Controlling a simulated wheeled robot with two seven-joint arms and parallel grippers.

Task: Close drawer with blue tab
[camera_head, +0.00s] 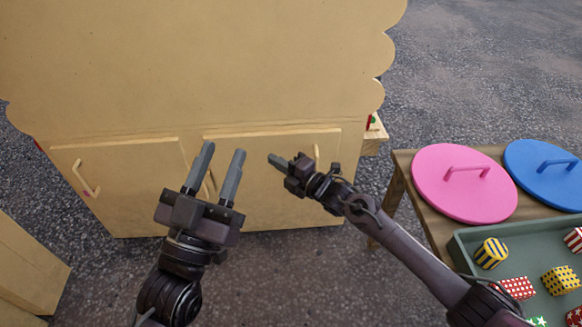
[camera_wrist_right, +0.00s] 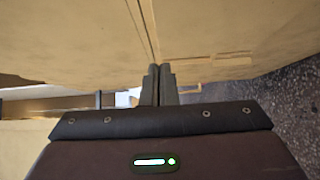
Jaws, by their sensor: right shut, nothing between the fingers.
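I cannot make out a blue tab or a clearly identifiable drawer in either view. A pale wooden cabinet (camera_head: 200,70) fills the left and middle of the head view. A small wooden ledge or box (camera_head: 375,136) with red and green bits juts from its right side; I cannot tell if it is a drawer. My left gripper (camera_head: 221,151) is open and empty in front of the cabinet doors. My right gripper (camera_head: 273,160) is shut and empty in front of the right door, pointing left. In the right wrist view its fingers (camera_wrist_right: 160,69) are together near a wooden surface.
The cabinet's left door (camera_head: 130,185) and right door (camera_head: 260,195) have bar handles. Grey ground lies between.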

